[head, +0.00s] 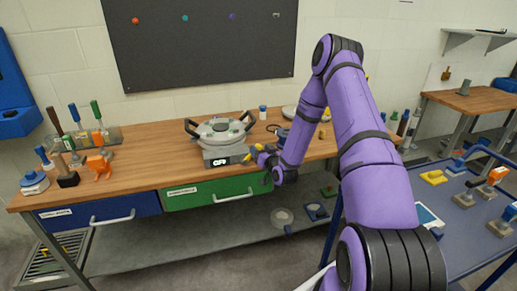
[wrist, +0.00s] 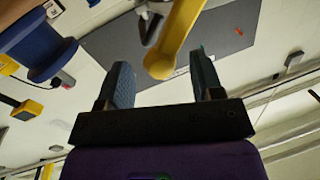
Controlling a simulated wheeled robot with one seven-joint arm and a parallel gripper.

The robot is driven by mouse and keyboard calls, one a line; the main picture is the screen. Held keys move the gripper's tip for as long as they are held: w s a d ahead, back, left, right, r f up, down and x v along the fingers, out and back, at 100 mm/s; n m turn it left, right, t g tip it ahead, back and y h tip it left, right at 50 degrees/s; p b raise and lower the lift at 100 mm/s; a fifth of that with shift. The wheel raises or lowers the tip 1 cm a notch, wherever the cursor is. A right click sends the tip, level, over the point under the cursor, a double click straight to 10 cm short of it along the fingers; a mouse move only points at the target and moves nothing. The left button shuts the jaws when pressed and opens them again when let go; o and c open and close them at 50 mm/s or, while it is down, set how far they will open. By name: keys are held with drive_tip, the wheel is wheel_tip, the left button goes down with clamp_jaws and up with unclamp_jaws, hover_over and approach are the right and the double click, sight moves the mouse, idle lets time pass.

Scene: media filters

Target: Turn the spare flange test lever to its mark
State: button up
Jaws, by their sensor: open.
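A yellow lever (wrist: 178,42) shows large in the wrist view, with its rounded end near the gap between my fingertips. I cannot read any label or mark on it, so I cannot confirm that it is the spare flange test lever. My gripper (wrist: 163,75) is open, with one dark finger on each side and nothing clamped between them. In the head view my gripper (head: 261,155) is at the right side of a round, grey-lidded filter housing (head: 220,130) on the wooden bench. Small yellow parts show there, but my arm hides the details.
The bench (head: 150,145) carries a tool rack (head: 90,138) and an orange clamp-like item (head: 98,166) at left. Blue and green drawers (head: 240,187) are below. A blue cart (head: 470,225) with several fittings stands at right.

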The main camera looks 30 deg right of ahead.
drive_tip(key=shift+w+d, duration=0.1)
drive_tip(key=shift+w, duration=1)
drive_tip(key=c, duration=1.1)
